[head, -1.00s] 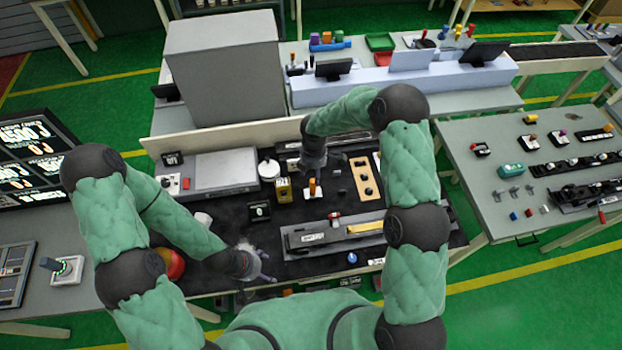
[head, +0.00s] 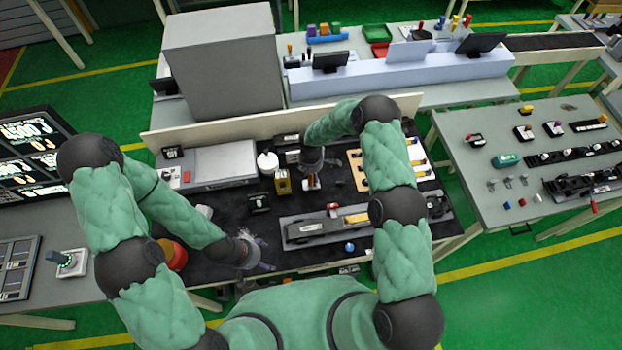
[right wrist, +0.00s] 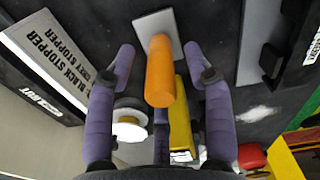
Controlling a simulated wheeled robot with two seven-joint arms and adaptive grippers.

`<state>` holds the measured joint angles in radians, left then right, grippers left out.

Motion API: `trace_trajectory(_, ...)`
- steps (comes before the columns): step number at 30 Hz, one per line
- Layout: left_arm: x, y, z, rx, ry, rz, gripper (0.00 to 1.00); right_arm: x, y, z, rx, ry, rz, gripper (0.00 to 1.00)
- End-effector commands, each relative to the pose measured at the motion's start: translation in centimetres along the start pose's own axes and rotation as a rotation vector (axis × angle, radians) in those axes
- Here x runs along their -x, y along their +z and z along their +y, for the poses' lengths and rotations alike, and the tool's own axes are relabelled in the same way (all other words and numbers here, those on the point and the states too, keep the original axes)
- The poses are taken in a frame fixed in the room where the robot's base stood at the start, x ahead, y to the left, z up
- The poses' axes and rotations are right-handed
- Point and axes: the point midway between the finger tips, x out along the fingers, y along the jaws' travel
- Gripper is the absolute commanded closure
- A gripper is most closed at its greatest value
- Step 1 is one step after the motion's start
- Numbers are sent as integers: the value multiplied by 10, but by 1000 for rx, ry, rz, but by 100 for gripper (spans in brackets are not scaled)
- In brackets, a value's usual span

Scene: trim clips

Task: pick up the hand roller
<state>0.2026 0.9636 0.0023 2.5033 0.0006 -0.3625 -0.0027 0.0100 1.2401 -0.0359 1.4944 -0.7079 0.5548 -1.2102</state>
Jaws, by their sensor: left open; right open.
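The hand roller seems to be the upright tool with an orange handle (right wrist: 160,75) and a flat grey plate (right wrist: 150,24) in the right wrist view. In the head view its orange part (head: 311,182) shows on the dark mat, partly hidden by my right gripper (head: 313,169). In the right wrist view my right gripper (right wrist: 160,62) is open, with purple fingers on either side of the handle and gaps between. My left gripper (head: 262,258) is open and empty over the mat's front left.
A yellow block (head: 282,182) and a white round spool (head: 267,163) stand just left of the tool. A long grey fixture (head: 325,228) lies in front, a wooden tray (head: 357,170) to the right. A low wall (head: 230,132) edges the table's back.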

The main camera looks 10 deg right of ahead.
Motion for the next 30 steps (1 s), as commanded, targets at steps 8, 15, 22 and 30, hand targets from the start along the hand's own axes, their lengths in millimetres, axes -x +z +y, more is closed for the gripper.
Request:
trace_trajectory(8, 2, 0, 1, 0, 0, 0, 22, -11, 0, 0, 0, 1, -1, 48)
trace_trajectory(15, 2, 0, 1, 0, 0, 0, 22, -11, 0, 0, 0, 1, 0, 76)
trace_trajectory(22, 2, 0, 1, 0, 0, 0, 22, -10, 0, 0, 0, 2, 0, 100)
trace_trajectory(30, 2, 0, 1, 0, 0, 0, 22, -9, 0, 1, 0, 2, -1, 100)
